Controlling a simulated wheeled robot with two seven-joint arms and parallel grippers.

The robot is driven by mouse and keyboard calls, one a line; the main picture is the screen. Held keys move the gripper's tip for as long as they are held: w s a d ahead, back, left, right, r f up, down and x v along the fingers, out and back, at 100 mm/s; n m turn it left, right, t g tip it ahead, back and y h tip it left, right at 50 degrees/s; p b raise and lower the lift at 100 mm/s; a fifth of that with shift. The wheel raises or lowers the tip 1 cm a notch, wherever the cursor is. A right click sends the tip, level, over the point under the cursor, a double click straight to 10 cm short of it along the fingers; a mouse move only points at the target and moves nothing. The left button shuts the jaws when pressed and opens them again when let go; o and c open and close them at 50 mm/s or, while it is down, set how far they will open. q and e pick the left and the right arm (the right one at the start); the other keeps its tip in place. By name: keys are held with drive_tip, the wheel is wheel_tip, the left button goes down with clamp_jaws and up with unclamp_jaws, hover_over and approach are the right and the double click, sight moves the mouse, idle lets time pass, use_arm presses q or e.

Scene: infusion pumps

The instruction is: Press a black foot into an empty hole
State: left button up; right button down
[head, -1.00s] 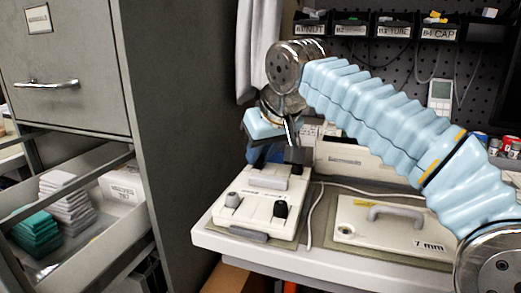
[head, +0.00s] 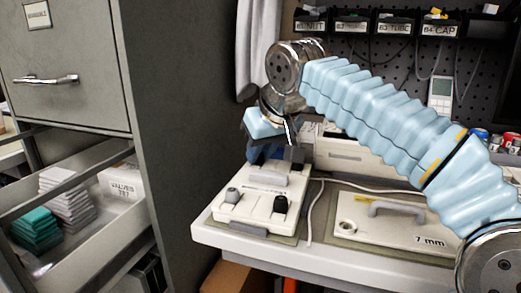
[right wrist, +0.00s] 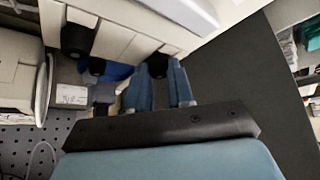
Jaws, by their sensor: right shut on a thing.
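The cream pump (head: 258,206) lies on a mat at the left end of the bench, with a black foot (head: 281,204) on its front right and a grey one (head: 232,195) on its front left. My right gripper (head: 275,156) points down at the pump's back edge. In the right wrist view its two blue fingers (right wrist: 160,88) are shut on a dark piece that looks like a black foot (right wrist: 157,65), close to the cream pump surface. The fingers hide much of it, and the hole below it is not visible. My left gripper is not in view.
A cream panel marked 7 mm (head: 385,227) with a grey handle lies to the right, a white cable between. Labelled bins (head: 395,25) hang on the pegboard behind. A filing cabinet (head: 65,65) with an open drawer (head: 105,225) stands left of the bench.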

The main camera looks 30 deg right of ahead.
drive_tip(key=shift+f, duration=0.15)
drive_tip(key=c, duration=0.9)
unclamp_jaws()
